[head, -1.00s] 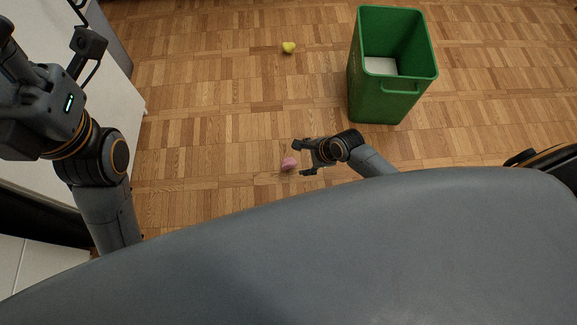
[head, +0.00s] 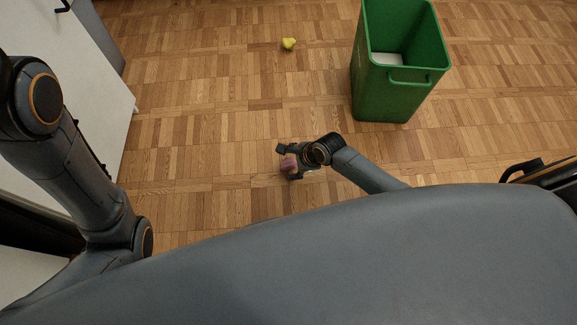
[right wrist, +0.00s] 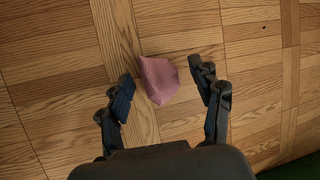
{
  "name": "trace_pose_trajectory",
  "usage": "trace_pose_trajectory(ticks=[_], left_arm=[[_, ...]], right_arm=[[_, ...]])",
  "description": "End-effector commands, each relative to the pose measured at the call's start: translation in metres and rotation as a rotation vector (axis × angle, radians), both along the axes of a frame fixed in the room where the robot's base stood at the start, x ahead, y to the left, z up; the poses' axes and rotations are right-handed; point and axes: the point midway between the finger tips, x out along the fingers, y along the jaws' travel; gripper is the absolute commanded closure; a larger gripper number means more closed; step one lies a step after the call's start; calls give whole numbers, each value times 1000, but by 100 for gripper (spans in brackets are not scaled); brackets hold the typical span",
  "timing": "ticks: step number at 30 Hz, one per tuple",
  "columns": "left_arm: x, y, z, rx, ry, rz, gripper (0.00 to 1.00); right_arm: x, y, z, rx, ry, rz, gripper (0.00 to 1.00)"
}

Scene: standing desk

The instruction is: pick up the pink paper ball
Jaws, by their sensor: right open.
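The pink paper ball (head: 289,164) lies on the wooden floor in the head view, at the right gripper's fingers. In the right wrist view the crumpled pink ball (right wrist: 159,79) sits between and slightly beyond the fingertips. My right gripper (right wrist: 164,88) is open, with a finger on each side of the ball and a visible gap to each. The right gripper (head: 285,163) also shows low over the floor in the head view, partly framing the ball. My left arm comes in at the left of the head view, but its gripper is out of the picture.
A green bin (head: 384,100) with something white inside stands at the upper right. A yellow crumpled ball (head: 289,44) lies farther off on the floor. White furniture (head: 105,90) stands along the left. The parquet floor (head: 215,120) between is clear.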

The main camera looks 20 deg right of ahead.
Motion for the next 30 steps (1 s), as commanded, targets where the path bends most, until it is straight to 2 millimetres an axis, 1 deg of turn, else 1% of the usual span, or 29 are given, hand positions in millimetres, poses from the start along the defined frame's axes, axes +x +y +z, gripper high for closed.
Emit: trace_pose_trajectory(ticks=[8, 9, 14, 25, 30], left_arm=[[-2, 0, 1, 0, -5, 1, 60], [-2, 0, 1, 0, -5, 1, 60], [-2, 0, 1, 0, -5, 1, 60], [-2, 0, 2, 0, -7, -1, 60], [-2, 0, 7, -1, -10, -2, 60]], right_arm=[[0, 1, -1, 0, 0, 0, 35], [0, 1, -1, 0, 0, 0, 43], [0, 1, -1, 0, 0, 0, 71], [0, 1, -1, 0, 1, 0, 72], [0, 1, 5, 0, 1, 0, 72]])
